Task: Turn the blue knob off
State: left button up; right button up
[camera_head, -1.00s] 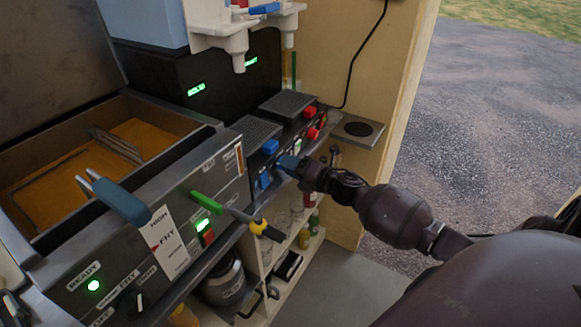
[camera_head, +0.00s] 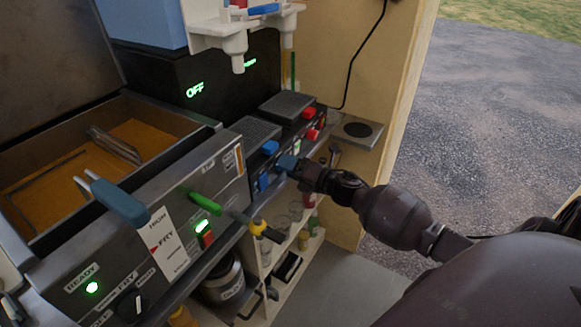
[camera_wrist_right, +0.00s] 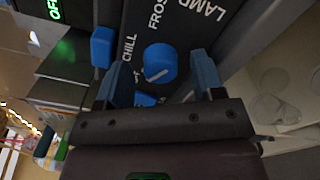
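The blue knob (camera_wrist_right: 160,62) is round with a white pointer line, on a dark panel marked CHILL and FROST in the right wrist view. The line slants toward the lower left. My right gripper (camera_wrist_right: 163,76) is open, with one blue finger on each side of the knob and gaps visible. In the head view the right gripper (camera_head: 287,162) is at the panel front, and which blue part there is the knob is unclear. A green display (camera_head: 195,90) above reads OFF. My left gripper is not in view.
A blue block-like part (camera_wrist_right: 102,46) sits beside the knob. Red controls (camera_head: 312,134) are farther right on the panel. The fryer (camera_head: 190,245) with a blue-handled basket (camera_head: 120,203) stands at left. Shelves with bottles (camera_head: 304,238) are below. The floor at right is clear.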

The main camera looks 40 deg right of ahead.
jog(key=v, duration=1)
jog(key=shift+s, duration=0.4)
jog(key=shift+d, duration=0.15)
jog(key=s+a+f+m+g+h, duration=0.2)
jog(key=s+a+f+m+h, duration=0.1)
jog(key=s+a+f+m, duration=0.4)
jog(key=s+a+f+m+g+h, duration=0.3)
jog(key=s+a+f+m, duration=0.5)
jog(key=s+m, duration=0.5)
jog(key=m+h, duration=0.1)
jog(key=m, duration=0.6)
jog(key=shift+m+g, duration=0.3)
